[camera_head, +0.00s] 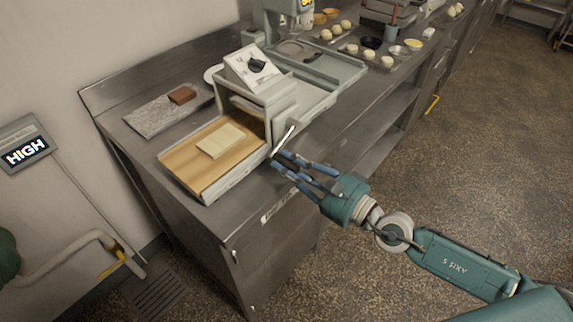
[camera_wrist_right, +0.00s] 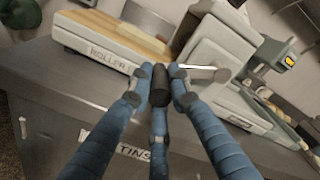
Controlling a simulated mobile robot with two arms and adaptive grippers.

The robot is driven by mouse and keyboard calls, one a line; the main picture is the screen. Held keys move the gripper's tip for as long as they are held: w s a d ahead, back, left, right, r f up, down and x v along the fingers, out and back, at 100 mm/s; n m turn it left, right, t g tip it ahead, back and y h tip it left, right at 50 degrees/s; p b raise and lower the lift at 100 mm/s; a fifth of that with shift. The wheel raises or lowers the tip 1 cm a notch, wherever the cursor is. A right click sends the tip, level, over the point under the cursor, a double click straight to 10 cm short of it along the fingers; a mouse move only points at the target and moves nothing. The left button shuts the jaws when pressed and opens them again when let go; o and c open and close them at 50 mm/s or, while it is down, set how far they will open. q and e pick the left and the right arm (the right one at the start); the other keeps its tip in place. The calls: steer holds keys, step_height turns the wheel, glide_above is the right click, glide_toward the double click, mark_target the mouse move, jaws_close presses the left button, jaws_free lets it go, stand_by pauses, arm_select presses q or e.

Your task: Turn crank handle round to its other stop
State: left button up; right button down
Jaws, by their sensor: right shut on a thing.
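The crank handle has a metal arm (camera_head: 286,137) on the side of the dough roller machine (camera_head: 270,95), with a dark grip at its end. In the right wrist view the dark grip (camera_wrist_right: 160,86) sits between the blue fingers of my right gripper (camera_wrist_right: 158,84), and the metal arm (camera_wrist_right: 200,67) runs right to a round hub (camera_wrist_right: 222,75). My right gripper (camera_head: 279,161) is shut on the grip in front of the machine; its fingers partly hide the grip in the head view. My left gripper is not in view.
A pale dough slab (camera_head: 221,141) lies on the machine's wooden board (camera_head: 182,157). A stone slab (camera_head: 160,117) with a brown block (camera_head: 182,95) is behind. Dough balls (camera_head: 352,48) and bowls stand farther along the counter. The floor (camera_head: 470,150) at right is clear.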

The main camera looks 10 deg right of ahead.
steer(key=shift+w+d+f+n+b, duration=0.1)
steer(key=shift+d+f+n+b, duration=0.1)
steer(key=shift+f+n+b, duration=0.4)
steer(key=shift+r, duration=0.1)
steer(key=c, duration=1.6)
jaws_free()
steer(key=shift+d, duration=0.1)
steer(key=v, duration=1.2)
steer(key=shift+w, duration=0.1)
